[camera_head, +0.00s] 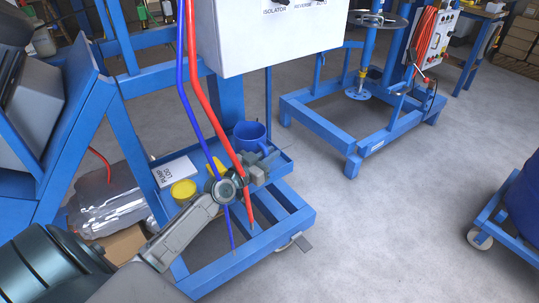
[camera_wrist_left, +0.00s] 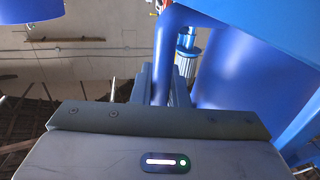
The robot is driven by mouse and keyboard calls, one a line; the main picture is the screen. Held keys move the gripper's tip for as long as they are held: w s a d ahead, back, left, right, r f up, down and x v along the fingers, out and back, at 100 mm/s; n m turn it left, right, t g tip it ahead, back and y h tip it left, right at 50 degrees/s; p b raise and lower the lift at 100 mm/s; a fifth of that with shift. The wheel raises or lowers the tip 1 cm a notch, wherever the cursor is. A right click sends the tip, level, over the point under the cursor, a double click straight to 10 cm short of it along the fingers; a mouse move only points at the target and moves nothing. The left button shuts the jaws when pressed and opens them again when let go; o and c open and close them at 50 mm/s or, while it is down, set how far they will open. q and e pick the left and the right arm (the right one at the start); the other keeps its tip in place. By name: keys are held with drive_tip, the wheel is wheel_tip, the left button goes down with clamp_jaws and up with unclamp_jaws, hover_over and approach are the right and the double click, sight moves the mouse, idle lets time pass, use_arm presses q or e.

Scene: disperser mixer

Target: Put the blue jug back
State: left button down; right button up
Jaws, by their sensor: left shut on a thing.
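The blue jug (camera_head: 249,136) is upright at the back corner of a blue tray shelf (camera_head: 284,160) on the blue frame. I cannot tell whether its base touches the shelf. My left gripper (camera_head: 262,168) is at the jug's near right side, shut on its handle. In the left wrist view the gripper (camera_wrist_left: 165,88) has the blue handle between its fingers, with the jug's body (camera_wrist_left: 228,65) to the right. The jug's lower part is partly hidden by the red hose and my gripper. My right gripper is not in view.
The shelf also holds yellow containers (camera_head: 183,191) and a white pump log (camera_head: 175,171). Red (camera_head: 205,95) and blue (camera_head: 187,85) hoses hang in front, close to my left wrist. A white control box (camera_head: 268,40) is above. Open floor (camera_head: 400,210) lies to the right.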

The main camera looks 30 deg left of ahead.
use_arm(q)
drive_tip(key=c, duration=1.6)
unclamp_jaws()
drive_tip(key=shift+o, duration=1)
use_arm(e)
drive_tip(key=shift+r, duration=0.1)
use_arm(q)
drive_tip(key=shift+r, duration=0.1)
drive_tip(key=shift+s+a+r+p, duration=0.15)
drive_tip(key=shift+s+r+p, duration=0.1)
drive_tip(key=shift+s+p, duration=0.3)
drive_tip(key=p+v, duration=0.1)
drive_tip(key=v, duration=0.9)
drive_tip(key=shift+s+p, duration=0.4)
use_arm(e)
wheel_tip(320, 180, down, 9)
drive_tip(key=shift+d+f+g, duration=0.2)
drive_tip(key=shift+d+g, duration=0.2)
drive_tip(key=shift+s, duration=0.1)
